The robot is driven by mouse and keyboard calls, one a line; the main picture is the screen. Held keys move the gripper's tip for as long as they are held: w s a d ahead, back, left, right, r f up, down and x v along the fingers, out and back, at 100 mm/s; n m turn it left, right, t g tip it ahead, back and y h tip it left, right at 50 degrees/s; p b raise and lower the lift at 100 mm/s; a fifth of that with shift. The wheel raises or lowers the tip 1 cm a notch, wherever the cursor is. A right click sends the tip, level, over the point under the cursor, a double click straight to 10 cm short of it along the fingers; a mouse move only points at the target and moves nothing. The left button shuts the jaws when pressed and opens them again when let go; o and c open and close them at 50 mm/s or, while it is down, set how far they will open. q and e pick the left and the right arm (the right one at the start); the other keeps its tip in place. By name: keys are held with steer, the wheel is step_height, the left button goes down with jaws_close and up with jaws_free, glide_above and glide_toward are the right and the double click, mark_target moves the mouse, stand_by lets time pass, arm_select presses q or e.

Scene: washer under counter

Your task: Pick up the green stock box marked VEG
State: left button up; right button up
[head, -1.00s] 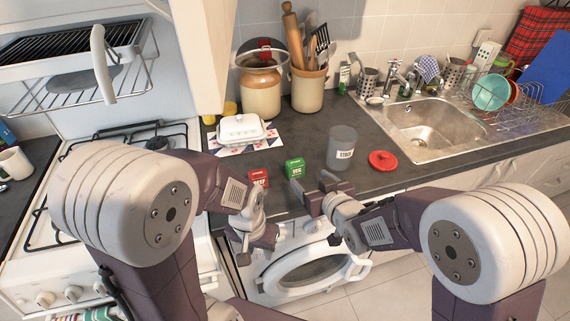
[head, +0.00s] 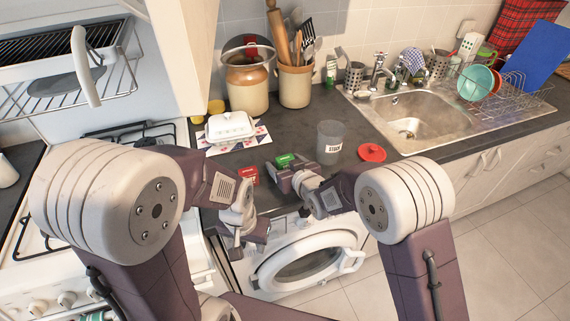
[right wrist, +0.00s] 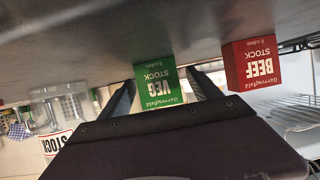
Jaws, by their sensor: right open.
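The green VEG stock box (head: 284,160) stands on the dark counter near its front edge, partly hidden by my right gripper. In the right wrist view the green box (right wrist: 155,84) appears upside down, between the two spread fingers. My right gripper (head: 289,176) is open at the box; I see no clear contact by the fingers. It also shows in the right wrist view (right wrist: 163,92). My left gripper (head: 246,236) hangs low in front of the counter by the washer, away from the box; its jaw opening is unclear.
The red BEEF box (head: 249,177) stands left of the green one; it shows right in the right wrist view (right wrist: 252,64). A clear STOCK jar (head: 329,140) and its red lid (head: 372,153) are to the right. A white butter dish (head: 230,126) sits behind.

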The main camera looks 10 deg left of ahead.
mark_target(285, 158)
steer(key=shift+s+d+r, duration=0.1)
steer(key=c, duration=1.5)
step_height(285, 158, up, 18)
steer(key=p, duration=0.2)
steer(key=shift+p, duration=0.4)
